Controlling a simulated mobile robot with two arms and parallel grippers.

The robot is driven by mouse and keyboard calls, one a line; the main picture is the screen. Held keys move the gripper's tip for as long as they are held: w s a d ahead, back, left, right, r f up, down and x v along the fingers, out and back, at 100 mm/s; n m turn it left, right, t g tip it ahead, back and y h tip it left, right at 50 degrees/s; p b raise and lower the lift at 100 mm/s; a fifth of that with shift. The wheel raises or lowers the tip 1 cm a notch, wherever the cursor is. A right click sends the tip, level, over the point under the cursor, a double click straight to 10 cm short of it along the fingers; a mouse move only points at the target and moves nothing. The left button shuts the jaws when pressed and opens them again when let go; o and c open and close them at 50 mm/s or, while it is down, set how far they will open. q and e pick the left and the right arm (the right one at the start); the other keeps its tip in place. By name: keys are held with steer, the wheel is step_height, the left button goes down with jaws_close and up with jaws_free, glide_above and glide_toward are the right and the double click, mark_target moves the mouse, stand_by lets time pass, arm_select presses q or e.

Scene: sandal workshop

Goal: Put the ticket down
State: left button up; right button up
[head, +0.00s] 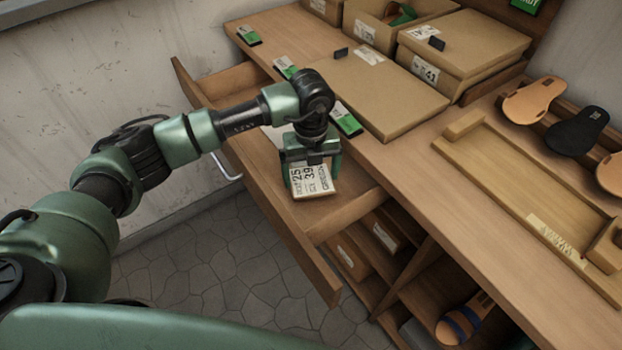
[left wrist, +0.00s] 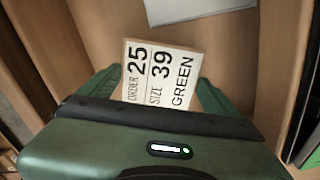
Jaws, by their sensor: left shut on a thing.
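The ticket (head: 311,181) is a white card with a tan edge. In the left wrist view the ticket (left wrist: 160,77) reads order 25, size 39, green. My left gripper (head: 312,170) is shut on it, with a green finger at each side of the card in the left wrist view (left wrist: 160,92). The gripper holds it over the open drawer (head: 255,150) under the bench top. I cannot tell whether the card touches the drawer floor. My right gripper is not in view.
Another pale card (left wrist: 195,8) lies ahead in the left wrist view. The bench top (head: 420,165) holds cardboard boxes (head: 465,42), green-and-white tags (head: 346,120) and a wooden tray (head: 500,170). Sandal soles (head: 533,100) stand at right. Shelves with boxes (head: 352,257) and a rolled item (head: 465,318) are below.

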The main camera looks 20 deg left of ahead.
mark_target(311, 179)
arm_select(q)
steer(key=shift+f, duration=1.45)
steer(key=shift+f, duration=0.15)
steer(key=o, duration=1.2)
step_height(311, 179, up, 12)
steer(key=shift+r+b, duration=0.2)
steer(key=shift+b, duration=0.25)
